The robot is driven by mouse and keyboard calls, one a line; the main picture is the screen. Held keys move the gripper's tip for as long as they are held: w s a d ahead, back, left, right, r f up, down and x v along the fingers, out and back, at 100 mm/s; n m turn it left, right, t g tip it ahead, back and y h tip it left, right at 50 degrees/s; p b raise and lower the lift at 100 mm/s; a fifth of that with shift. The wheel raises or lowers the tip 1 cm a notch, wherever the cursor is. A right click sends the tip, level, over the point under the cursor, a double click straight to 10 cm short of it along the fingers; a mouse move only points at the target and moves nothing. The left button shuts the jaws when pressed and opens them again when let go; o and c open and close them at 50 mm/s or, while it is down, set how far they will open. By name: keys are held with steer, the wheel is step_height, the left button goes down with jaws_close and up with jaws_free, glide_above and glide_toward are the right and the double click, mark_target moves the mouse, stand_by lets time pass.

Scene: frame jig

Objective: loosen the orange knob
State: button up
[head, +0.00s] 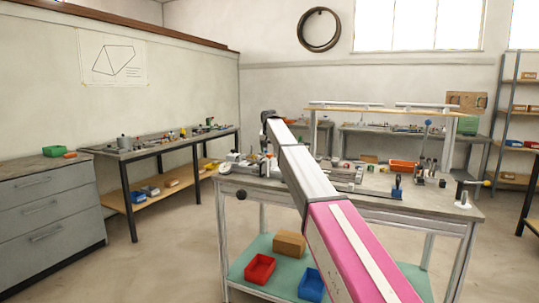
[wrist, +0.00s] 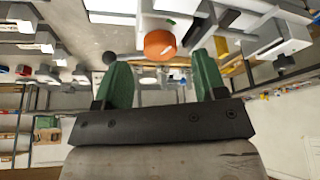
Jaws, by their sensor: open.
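The orange knob (wrist: 160,44) is a round orange disc in the wrist view, near the top middle. It sits against a pale grey fixture part. My gripper (wrist: 160,62) shows two green fingers spread wide apart, with nothing held between them. The knob appears in the gap between the fingertips and slightly beyond them, with space on both sides. I see no contact. In the head view my arm reaches over the workbench (head: 430,203); I cannot make out the gripper or the orange knob there.
Metal fixtures (wrist: 282,38) and clamps crowd the area around the fingers in the wrist view. In the head view, an orange bin (head: 403,166) and several small tools stand on the bench. Red (head: 260,268) and blue (head: 311,284) bins sit on its lower shelf. Open floor lies to the left.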

mark_target(270, 156)
steer(key=shift+x, duration=1.6)
steer(key=c, duration=0.9)
